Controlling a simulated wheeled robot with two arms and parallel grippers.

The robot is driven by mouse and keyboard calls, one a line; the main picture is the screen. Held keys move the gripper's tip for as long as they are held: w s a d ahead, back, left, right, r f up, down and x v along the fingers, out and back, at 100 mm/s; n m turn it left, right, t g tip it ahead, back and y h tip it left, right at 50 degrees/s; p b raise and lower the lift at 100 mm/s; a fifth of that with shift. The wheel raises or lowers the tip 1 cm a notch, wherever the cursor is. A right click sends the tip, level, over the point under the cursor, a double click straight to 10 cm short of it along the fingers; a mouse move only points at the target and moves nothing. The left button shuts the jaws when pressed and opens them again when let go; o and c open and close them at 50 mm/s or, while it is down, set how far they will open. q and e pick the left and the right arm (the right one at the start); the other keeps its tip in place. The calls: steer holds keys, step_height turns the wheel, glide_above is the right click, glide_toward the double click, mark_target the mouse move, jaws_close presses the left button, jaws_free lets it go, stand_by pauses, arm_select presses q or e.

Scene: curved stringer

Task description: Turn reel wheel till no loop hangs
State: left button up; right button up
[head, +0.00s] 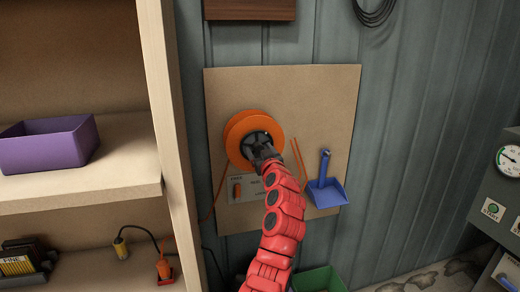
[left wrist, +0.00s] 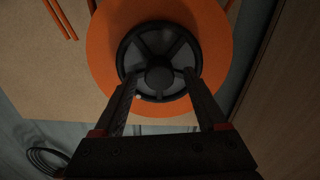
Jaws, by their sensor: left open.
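An orange reel (head: 235,134) with a dark wheel at its centre is mounted on a tan board on the wall. In the left wrist view the orange disc (left wrist: 108,50) fills the upper middle, with the black spoked wheel (left wrist: 160,50) in front. My left gripper (head: 266,152) is at the wheel in the head view. In the left wrist view the left gripper (left wrist: 160,82) is open, its fingers at either side of the wheel's near part; contact cannot be told. Orange cord (head: 218,192) hangs left of the reel, and orange strands (head: 299,160) show to its right. My right gripper is not seen.
The tan board (head: 335,95) also holds a blue dustpan (head: 326,190) and a labelled plate (head: 240,192). A shelf (head: 130,170) with a purple bin (head: 45,145) stands left. A green bin (head: 318,280) is below; a grey gauge cabinet (head: 490,180) is right.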

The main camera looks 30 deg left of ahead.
arm_select(q)
jaws_close()
stand_by(0.4)
steer(key=shift+f+m, duration=0.1)
steer(key=shift+m, duration=0.2)
